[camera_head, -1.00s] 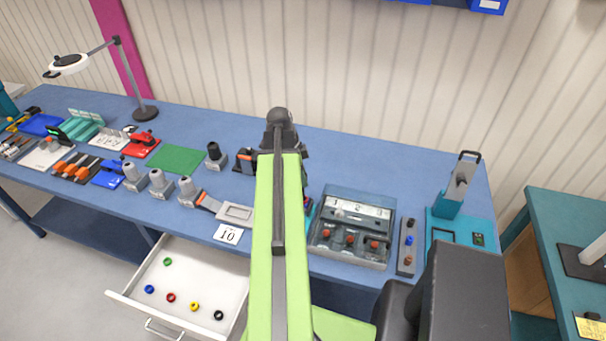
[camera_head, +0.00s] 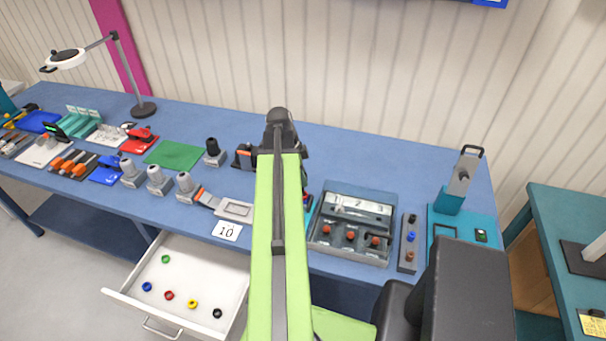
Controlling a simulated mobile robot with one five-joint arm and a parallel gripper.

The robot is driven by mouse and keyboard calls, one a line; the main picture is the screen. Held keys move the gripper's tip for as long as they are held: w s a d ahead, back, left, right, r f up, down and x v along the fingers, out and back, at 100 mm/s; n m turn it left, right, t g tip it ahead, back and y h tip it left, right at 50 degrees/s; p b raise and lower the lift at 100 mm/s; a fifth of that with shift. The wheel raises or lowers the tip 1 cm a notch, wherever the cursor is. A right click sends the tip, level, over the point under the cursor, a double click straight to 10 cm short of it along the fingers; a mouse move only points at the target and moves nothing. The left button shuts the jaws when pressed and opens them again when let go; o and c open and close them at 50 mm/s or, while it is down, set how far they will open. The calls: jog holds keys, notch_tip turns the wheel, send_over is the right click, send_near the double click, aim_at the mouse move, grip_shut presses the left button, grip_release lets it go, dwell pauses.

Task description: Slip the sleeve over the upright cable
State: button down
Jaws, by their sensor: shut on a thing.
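My green arm (camera_head: 264,230) reaches up the middle of the head view over the blue bench, ending in a dark joint (camera_head: 278,118). My gripper is hidden behind the arm, so neither its jaws nor anything in them shows. I cannot make out a sleeve or an upright cable; the arm covers that part of the bench. A sliver of a teal thing (camera_head: 311,210) shows just right of the arm. Small coloured rings lie in the open drawer, among them a green one (camera_head: 165,259) and a red one (camera_head: 169,295); I cannot tell if any is a sleeve.
The white drawer (camera_head: 222,262) stands open below the bench's front edge. A grey case with orange knobs (camera_head: 322,256), a strip with buttons (camera_head: 400,267) and a teal stand (camera_head: 451,201) are at right. Grey holders (camera_head: 158,188) stand at left.

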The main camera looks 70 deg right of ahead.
jog(key=shift+f, duration=0.15)
jog(key=c, duration=1.1)
grip_release()
jog(key=p+v, duration=1.6)
jog(key=v, duration=0.1)
jog(key=shift+w+p, duration=0.15)
jog(key=shift+p, duration=0.25)
jog(key=shift+d, duration=0.1)
